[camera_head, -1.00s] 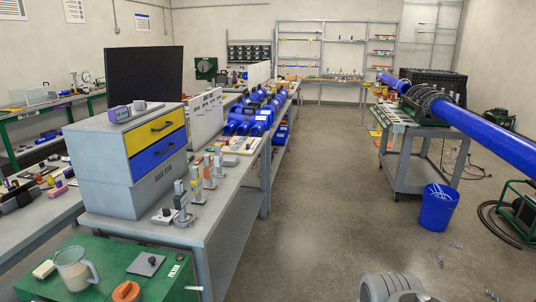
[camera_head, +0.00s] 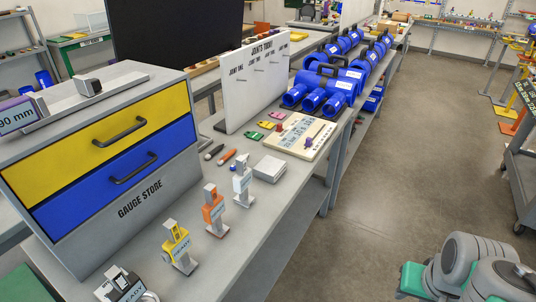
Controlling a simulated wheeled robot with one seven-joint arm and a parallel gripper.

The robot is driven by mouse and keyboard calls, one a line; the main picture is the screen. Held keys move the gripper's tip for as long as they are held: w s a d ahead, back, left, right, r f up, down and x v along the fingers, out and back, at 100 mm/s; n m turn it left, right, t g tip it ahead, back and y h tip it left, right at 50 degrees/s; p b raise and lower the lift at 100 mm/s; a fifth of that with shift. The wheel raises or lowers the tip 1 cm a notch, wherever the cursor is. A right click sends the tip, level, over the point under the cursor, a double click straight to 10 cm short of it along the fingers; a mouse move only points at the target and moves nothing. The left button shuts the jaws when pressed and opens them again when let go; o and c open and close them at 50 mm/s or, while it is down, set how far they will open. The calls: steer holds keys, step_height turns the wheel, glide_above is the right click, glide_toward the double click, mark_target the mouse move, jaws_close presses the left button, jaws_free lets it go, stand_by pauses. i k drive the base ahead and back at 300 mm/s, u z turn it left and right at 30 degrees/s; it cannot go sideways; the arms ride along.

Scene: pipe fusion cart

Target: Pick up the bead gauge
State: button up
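I cannot tell which item is the bead gauge. A grey cabinet marked GAUGE STORE (camera_head: 140,206) stands on the near bench, with a yellow drawer (camera_head: 75,146) and a blue drawer (camera_head: 85,196), both shut. A dark and grey tagged piece (camera_head: 122,287) is cut off at the bottom edge. Part of my grey arm shows at the lower right. My gripper cannot be made out.
A purple 90 mm block (camera_head: 20,116) lies on the cabinet top. Behind the tools are a small grey box (camera_head: 269,168), a cream board (camera_head: 305,138), a white JOINTS TODAY panel (camera_head: 258,80) and blue pipe fittings (camera_head: 335,88). The floor (camera_head: 400,170) right of the bench is clear.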

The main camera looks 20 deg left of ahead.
mark_target(243, 179)
steer(key=i, duration=2.05)
steer(key=u, duration=4.2)
